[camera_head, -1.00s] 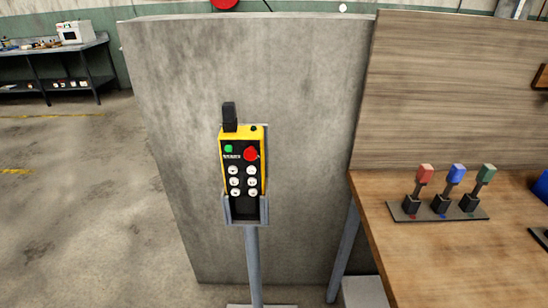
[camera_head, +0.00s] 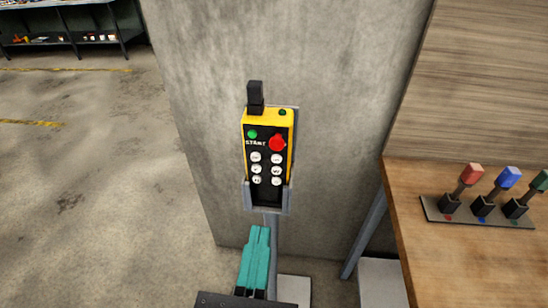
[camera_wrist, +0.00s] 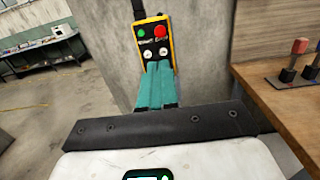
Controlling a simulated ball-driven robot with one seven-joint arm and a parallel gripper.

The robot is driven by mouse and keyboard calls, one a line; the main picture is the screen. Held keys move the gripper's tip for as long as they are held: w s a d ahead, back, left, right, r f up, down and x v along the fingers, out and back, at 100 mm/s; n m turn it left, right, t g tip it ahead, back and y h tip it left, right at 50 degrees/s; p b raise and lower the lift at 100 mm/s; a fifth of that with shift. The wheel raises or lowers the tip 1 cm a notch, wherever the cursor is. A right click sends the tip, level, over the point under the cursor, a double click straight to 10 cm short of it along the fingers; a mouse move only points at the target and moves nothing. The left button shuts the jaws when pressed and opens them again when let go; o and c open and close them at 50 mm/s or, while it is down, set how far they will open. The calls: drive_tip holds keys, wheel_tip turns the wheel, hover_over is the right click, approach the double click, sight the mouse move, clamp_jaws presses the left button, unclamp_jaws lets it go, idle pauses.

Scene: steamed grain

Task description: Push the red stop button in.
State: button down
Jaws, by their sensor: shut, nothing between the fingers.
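The red stop button (camera_head: 277,143) is at the upper right of a yellow and black control box (camera_head: 246,128), which sits upright in a grey holder on a post. A green start button (camera_head: 252,134) is to its left, with several white buttons below. In the wrist view the red button (camera_wrist: 160,32) shows above my fingertips. My gripper (camera_head: 260,229) has teal fingers, shut and empty. In the head view it is below the box and its holder. In the wrist view my gripper (camera_wrist: 158,64) hides the lower part of the box.
A concrete wall (camera_head: 310,60) stands behind the box. At right is a wooden table (camera_head: 450,260) with red, blue and green levers on a dark plate (camera_head: 435,211). The floor (camera_head: 90,190) at left is clear. A workbench (camera_head: 70,25) is far back left.

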sight(277, 147)
drive_tip(key=shift+w, duration=0.15)
drive_tip(key=w, duration=0.4)
drive_tip(key=w+p, duration=0.1)
drive_tip(key=w, duration=0.8)
drive_tip(key=shift+w+d+r, duration=0.2)
drive_tip(key=shift+w+r, duration=0.15)
drive_tip(key=shift+w+d+r+p, duration=0.1)
drive_tip(key=shift+w+r+p, duration=0.15)
drive_tip(key=shift+w+p, duration=0.65)
drive_tip(key=shift+w+f, duration=0.1)
drive_tip(key=shift+f, duration=0.05)
drive_tip(key=shift+p, duration=0.3)
